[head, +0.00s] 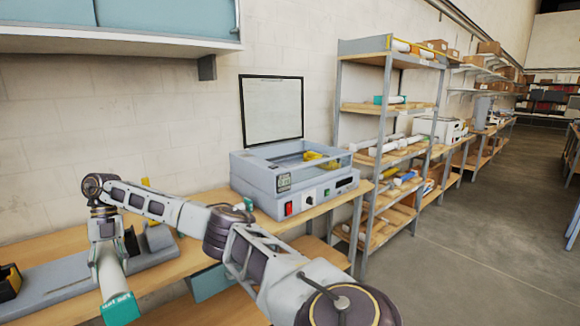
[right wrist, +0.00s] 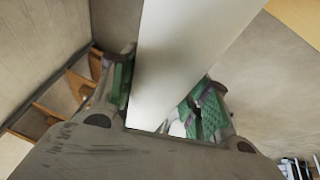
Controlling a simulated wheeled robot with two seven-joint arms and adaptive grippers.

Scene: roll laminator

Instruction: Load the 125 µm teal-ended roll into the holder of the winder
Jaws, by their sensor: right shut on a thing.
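My right gripper (head: 107,250) is shut on a white roll (head: 112,276) at the left of the head view. The roll's teal end (head: 121,309) points down toward the front and bears white lettering too small to read surely. In the right wrist view the roll (right wrist: 185,60) lies between the green finger pads of my gripper (right wrist: 160,105). The grey winder base (head: 60,283) lies on the bench behind the roll, with a dark, yellow-marked holder (head: 10,283) at its left and a grey end piece (head: 158,238) at its right. My left gripper is out of view.
A grey laminator (head: 290,178) with a raised dark-framed panel stands on the bench (head: 190,248). A small teal-ended thing (head: 248,204) shows behind my arm. A shelf rack (head: 388,105) holds more rolls to the right. A blue cabinet (head: 165,17) hangs above.

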